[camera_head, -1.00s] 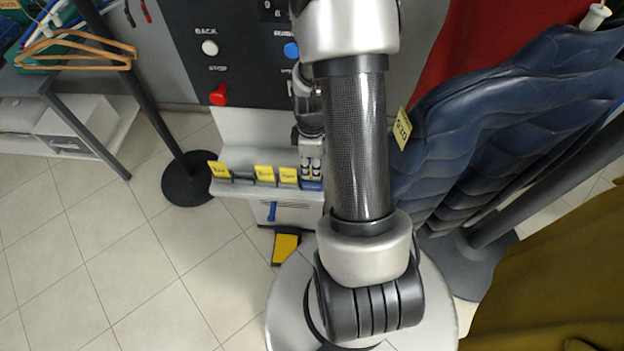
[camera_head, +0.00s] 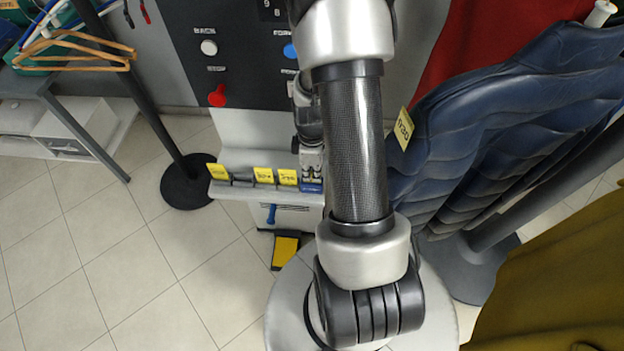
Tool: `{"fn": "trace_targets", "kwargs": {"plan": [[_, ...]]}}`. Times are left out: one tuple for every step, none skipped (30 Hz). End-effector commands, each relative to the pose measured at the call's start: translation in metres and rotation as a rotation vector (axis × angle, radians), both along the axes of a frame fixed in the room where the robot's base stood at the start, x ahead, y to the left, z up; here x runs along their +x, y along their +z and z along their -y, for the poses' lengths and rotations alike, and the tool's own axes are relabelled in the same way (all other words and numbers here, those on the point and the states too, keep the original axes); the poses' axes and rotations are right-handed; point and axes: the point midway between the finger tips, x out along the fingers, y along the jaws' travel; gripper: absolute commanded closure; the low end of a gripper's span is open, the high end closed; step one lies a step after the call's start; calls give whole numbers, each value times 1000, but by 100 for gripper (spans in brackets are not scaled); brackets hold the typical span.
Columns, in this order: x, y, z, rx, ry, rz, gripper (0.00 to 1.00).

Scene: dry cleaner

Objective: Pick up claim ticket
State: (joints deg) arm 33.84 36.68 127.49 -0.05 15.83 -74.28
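Several yellow claim tickets stand in a row on a light grey ledge (camera_head: 240,190) below the dark control panel. One ticket (camera_head: 216,171) is at the left end, another (camera_head: 263,175) is near the middle, and a third (camera_head: 288,177) is close to my gripper. Their printing is too small to read surely. My gripper (camera_head: 311,178) points down at the right end of the ledge, just right of the third ticket. My arm hides part of it, and its fingers are too small to tell open from shut. Whether it touches a ticket cannot be told.
The panel (camera_head: 235,60) has white, blue and red (camera_head: 217,96) knobs above the ledge. A blue puffy jacket (camera_head: 510,110) with a yellow tag (camera_head: 403,129) hangs at right. A black post base (camera_head: 187,182) stands left; the tiled floor (camera_head: 110,240) is open.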

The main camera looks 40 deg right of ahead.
Motion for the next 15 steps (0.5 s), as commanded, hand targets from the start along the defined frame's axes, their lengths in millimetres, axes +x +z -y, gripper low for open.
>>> {"fn": "trace_targets", "kwargs": {"plan": [[0, 0, 0, 0, 0, 0, 100], [0, 0, 0, 0, 0, 0, 100], [0, 0, 0, 0, 0, 0, 100], [0, 0, 0, 0, 0, 0, 100], [0, 0, 0, 0, 0, 0, 100], [0, 1, 0, 0, 0, 0, 100], [0, 2, 0, 0, 0, 0, 100], [0, 3, 0, -1, 0, 1, 100], [0, 6, 0, -1, 0, 1, 100], [0, 8, 0, -1, 0, 1, 100], [0, 11, 0, -1, 0, 1, 100], [0, 15, 0, -1, 0, 1, 100], [1, 19, 0, -1, 0, 2, 100], [1, 24, 0, -2, 0, 3, 100], [1, 30, 0, -2, 0, 3, 100]]}}
